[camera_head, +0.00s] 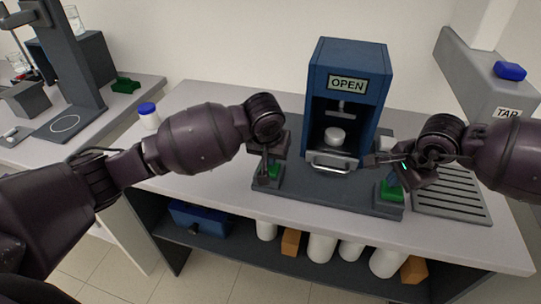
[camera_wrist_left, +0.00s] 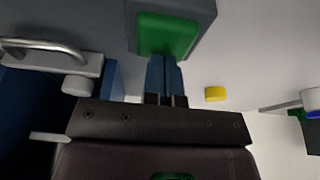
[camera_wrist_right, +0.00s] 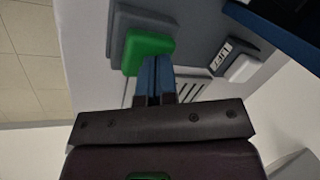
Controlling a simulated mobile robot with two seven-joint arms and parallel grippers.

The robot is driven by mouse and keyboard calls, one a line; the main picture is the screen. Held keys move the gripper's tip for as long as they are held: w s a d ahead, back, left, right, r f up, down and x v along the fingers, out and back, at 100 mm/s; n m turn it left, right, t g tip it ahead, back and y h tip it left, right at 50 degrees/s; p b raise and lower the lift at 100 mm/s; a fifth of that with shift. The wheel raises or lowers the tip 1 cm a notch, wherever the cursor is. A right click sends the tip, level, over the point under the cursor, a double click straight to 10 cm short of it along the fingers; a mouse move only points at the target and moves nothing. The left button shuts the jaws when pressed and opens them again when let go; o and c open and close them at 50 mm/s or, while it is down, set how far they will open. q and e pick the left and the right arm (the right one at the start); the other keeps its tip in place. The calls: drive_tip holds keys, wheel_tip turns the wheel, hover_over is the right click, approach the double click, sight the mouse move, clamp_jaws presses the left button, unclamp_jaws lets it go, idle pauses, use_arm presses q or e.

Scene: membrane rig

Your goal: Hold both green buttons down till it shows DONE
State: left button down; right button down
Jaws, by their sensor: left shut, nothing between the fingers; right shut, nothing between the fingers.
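The blue rig (camera_head: 346,62) stands on a grey base, and its display (camera_head: 347,84) reads OPEN. A white cup-like piece (camera_head: 334,136) sits inside, above a metal handle (camera_head: 331,163). The left green button (camera_head: 274,171) is partly hidden by my left gripper (camera_head: 264,181). The right green button (camera_head: 391,191) is under my right gripper (camera_head: 393,181). In the left wrist view, shut fingers reach the edge of a green button (camera_wrist_left: 168,36). In the right wrist view, shut fingers reach the other green button (camera_wrist_right: 146,50). I cannot tell contact or whether either is pressed.
A grey tap unit (camera_head: 480,75) with a blue top and a slatted drain (camera_head: 450,196) stands at the right. A white button (camera_wrist_right: 243,68) sits beside a small label. A blue-capped jar (camera_head: 148,115) stands behind my left arm. The shelf below holds several containers.

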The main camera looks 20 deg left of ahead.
drive_tip(key=shift+f, duration=1)
drive_tip(key=shift+s+d+f, duration=0.1)
drive_tip(key=shift+s+f, duration=0.1)
drive_tip(key=shift+f, duration=0.1)
idle(3.2)
drive_tip(key=shift+r, duration=0.1)
idle(1.2)
drive_tip(key=shift+w+r, duration=0.15)
drive_tip(key=shift+r, duration=3.55)
